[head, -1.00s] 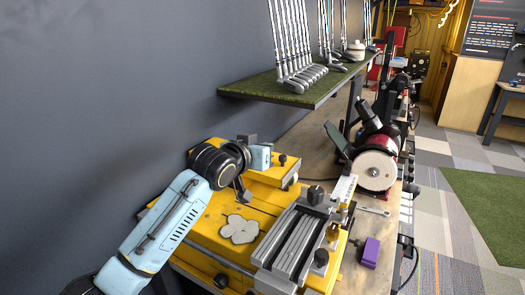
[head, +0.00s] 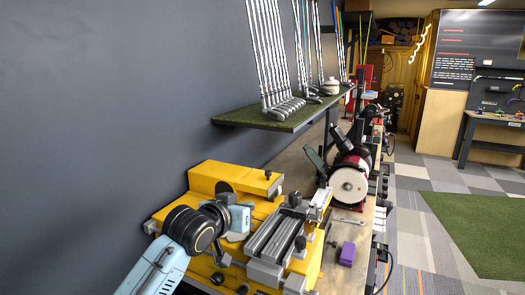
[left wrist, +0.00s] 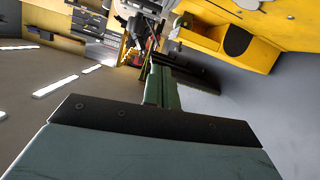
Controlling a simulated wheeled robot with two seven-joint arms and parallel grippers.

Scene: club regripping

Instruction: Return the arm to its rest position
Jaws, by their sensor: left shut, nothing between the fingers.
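My left arm comes in from the lower left of the head view, pale blue with a black wrist joint. My left gripper (head: 225,261) hangs over the near left part of the yellow machine (head: 225,177), partly hidden by my wrist. In the left wrist view its fingers (left wrist: 160,72) are together, with nothing held between them. The yellow machine also shows at the top right of that view (left wrist: 278,45). My right gripper is in neither view.
A grey clamp (head: 275,245) sits on the yellow machine. Beyond it are a bench grinder (head: 350,180), a wrench (head: 347,221) and a purple block (head: 347,253) on the bench. A green shelf (head: 270,122) with several golf clubs juts from the grey wall. Checkered floor is open at right.

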